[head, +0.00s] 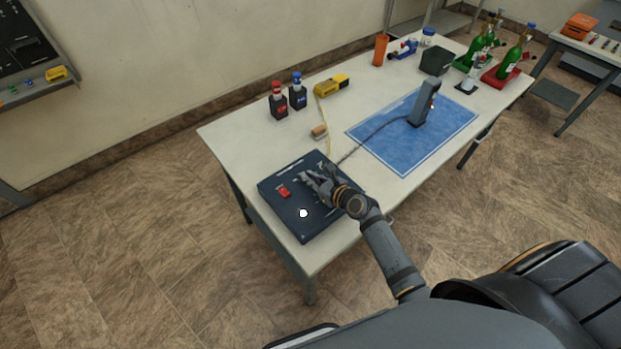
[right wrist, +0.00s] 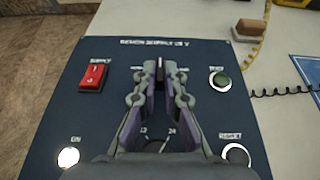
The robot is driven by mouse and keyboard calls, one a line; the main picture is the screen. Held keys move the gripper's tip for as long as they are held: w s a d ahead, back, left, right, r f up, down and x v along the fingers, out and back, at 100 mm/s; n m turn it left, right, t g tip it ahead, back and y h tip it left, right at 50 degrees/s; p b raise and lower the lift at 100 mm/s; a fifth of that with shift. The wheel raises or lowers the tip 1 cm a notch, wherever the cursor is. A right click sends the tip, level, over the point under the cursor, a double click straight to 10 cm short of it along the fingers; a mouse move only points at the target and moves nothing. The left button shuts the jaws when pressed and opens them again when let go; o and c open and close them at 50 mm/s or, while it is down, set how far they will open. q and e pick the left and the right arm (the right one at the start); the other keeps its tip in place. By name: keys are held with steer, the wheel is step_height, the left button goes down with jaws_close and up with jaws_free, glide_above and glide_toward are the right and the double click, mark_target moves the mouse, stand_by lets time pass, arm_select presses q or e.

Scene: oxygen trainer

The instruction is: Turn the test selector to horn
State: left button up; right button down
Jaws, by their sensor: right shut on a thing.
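The dark blue control panel box (head: 303,235) lies at the near left end of the table. My right gripper (head: 308,178) is over its upper middle. In the right wrist view the fingers (right wrist: 160,78) are shut on a small dark knob (right wrist: 160,64) with a pale mark, which looks like the test selector. The fingers cover most of it and any labels around it, so I cannot read its setting or a horn mark. A lower dial marked with numbers shows partly between the fingers. My left gripper is in neither view.
The panel has a red rocker switch (right wrist: 93,76), a green button (right wrist: 220,80), a white lamp (right wrist: 68,157) and a knob (right wrist: 236,155). A coiled cord runs to a grey handset (head: 424,103) on the blue mat (head: 385,138). Two small bottles (head: 298,95) stand behind.

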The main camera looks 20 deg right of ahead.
steer(key=n+y+b, duration=0.1)
steer(key=n+g+y+b, duration=0.1)
steer(key=n+y+b, duration=0.1)
steer(key=shift+w+d+f+g+b, duration=0.2)
steer(key=shift+d+f+g+b, duration=0.1)
steer(key=shift+d+g, duration=0.1)
steer(key=n+g+y+b, duration=0.2)
steer(key=n+g+y, duration=0.1)
steer(key=w+n+g+y+b, duration=0.1)
steer(key=n+b, duration=0.1)
steer(key=shift+d+r+g, duration=0.1)
steer(key=shift+d+g, duration=0.2)
steer(key=shift+w+d+n+g+y+b, duration=0.15)
steer(key=shift+n+g+y+b, duration=0.55)
steer(key=shift+n+g+b, duration=0.95)
steer(key=shift+n+g, duration=0.35)
steer(key=shift+g, duration=0.1)
steer(key=c, duration=1.4)
jaws_free()
steer(key=shift+r+p, duration=0.1)
steer(key=shift+p, duration=0.2)
steer(key=shift+c, duration=0.2)
steer(key=v, duration=1.2)
